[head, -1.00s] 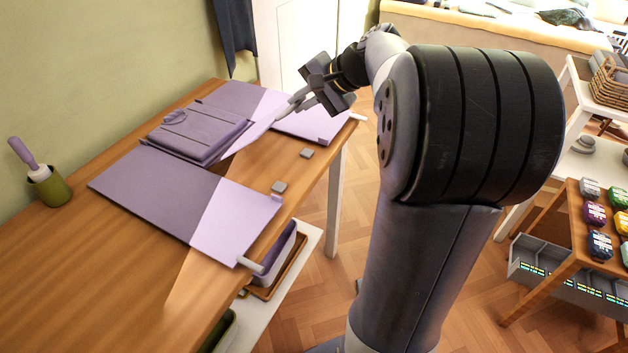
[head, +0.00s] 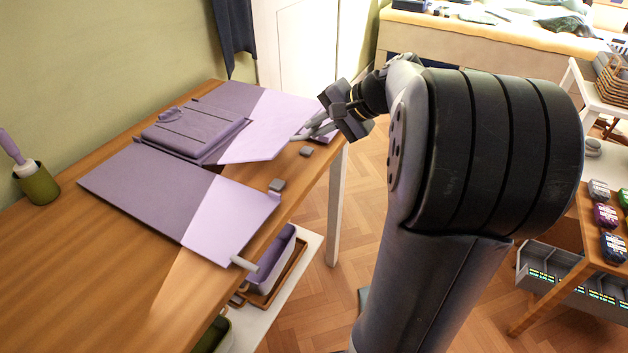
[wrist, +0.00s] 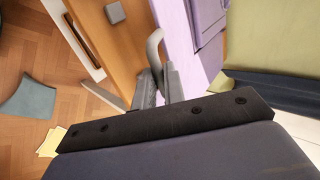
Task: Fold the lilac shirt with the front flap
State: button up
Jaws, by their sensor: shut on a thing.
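The lilac shirt (head: 190,132) lies as a neat folded bundle on the middle of the lilac folding board in the head view. The front flap (head: 257,138) lies about flat in front of it, towards the table's front edge. The near side flap (head: 228,218) lies flat, with a pale handle (head: 243,263). The far side flap (head: 228,95) lies flat behind. My gripper (head: 299,135) is at the front flap's outer edge, shut on that flap. In the wrist view its fingers (wrist: 155,62) are beside a lilac surface (wrist: 192,60); the grip itself is partly hidden.
Small grey blocks (head: 277,185) (head: 306,152) sit near the table's front edge. A green cup (head: 38,186) with a lilac-handled tool stands at the left. A lilac bin (head: 272,258) is on the shelf below. The wooden table (head: 95,285) is clear at the near left.

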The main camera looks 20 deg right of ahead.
jog(key=shift+s+d+f, duration=0.1)
jog(key=shift+f, duration=0.15)
jog(key=shift+o, duration=0.2)
jog(key=f+b, duration=0.1)
jog(key=f, duration=0.1)
jog(key=f+b, duration=0.2)
jog(key=s+d+f+b, duration=0.1)
jog(key=shift+s+f, duration=0.1)
jog(key=shift+f, duration=0.3)
jog(key=shift+r, duration=0.1)
jog(key=o, duration=0.7)
jog(key=shift+r, duration=0.1)
